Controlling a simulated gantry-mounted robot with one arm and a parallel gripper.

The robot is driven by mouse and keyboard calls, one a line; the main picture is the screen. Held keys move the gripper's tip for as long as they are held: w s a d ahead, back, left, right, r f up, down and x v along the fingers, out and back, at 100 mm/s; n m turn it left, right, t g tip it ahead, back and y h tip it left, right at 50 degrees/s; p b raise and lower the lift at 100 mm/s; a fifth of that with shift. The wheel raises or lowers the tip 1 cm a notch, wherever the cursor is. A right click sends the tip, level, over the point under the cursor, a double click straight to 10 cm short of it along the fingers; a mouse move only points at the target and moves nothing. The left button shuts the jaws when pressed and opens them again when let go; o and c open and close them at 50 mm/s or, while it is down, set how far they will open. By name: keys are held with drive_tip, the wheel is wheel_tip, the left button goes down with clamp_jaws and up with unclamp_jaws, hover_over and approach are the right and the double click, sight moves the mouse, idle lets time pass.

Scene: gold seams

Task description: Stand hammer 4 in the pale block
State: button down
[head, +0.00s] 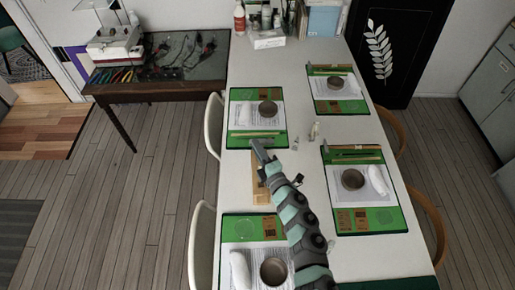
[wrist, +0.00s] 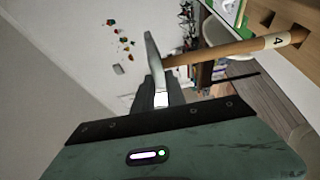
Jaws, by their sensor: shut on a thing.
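Hammer 4 (wrist: 215,52) has a grey metal head and a tan wooden handle with a pale band marked 4. My gripper (wrist: 158,92) is shut on it near the head, and the handle reaches to the right in the wrist view. The pale block (wrist: 284,14), wooden with dark holes, is at the top right there. The handle's end overlaps the block near a hole; I cannot tell whether it is inside. In the head view my gripper (head: 261,150) is over the table's left side, and the pale block (head: 259,187) is partly hidden by my arm.
Green mats with bowls lie around the white table (head: 300,180): far left (head: 236,107), far right (head: 318,88), near right (head: 370,219) and near left (head: 233,228). Small bottles (head: 314,131) stand mid-table. White chairs (head: 213,125) are along the left edge.

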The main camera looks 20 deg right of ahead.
idle(0.3)
drive_tip(key=c, duration=1.3)
unclamp_jaws()
drive_tip(key=shift+s, duration=0.1)
drive_tip(key=s, duration=0.8)
drive_tip(key=shift+s+d, duration=0.4)
drive_tip(key=shift+d, duration=0.05)
